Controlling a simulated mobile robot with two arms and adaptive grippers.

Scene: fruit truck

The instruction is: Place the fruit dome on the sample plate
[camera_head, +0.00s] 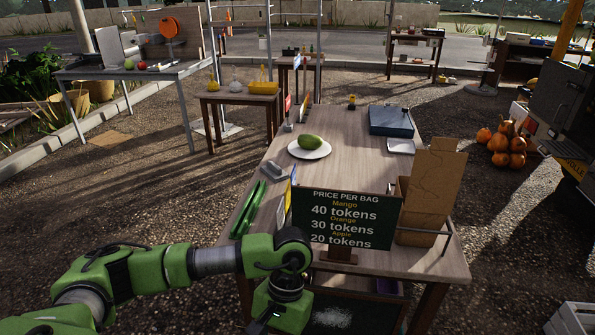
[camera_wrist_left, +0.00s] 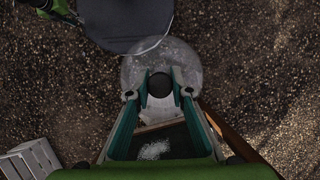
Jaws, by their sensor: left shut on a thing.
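The fruit dome (camera_wrist_left: 187,57) is clear, with a round black knob (camera_wrist_left: 160,84), in the left wrist view. My left gripper (camera_wrist_left: 160,91) is shut on the knob, and the dome hangs over the gravel. In the head view the left gripper (camera_head: 262,326) is at the bottom edge, in front of the table's near side, with its fingers mostly cut off; I cannot make out the dome there. The white sample plate (camera_head: 296,154) lies on the wooden table with a green mango (camera_head: 311,142) on it. My right gripper is not in view.
A dark price sign (camera_head: 345,218) and a cardboard box (camera_head: 434,185) stand at the near end of the table (camera_head: 345,135). Green strips (camera_head: 248,210) lie at its left edge. A blue-grey case (camera_head: 390,121) sits at the far right. A crate (camera_wrist_left: 31,158) is on the ground.

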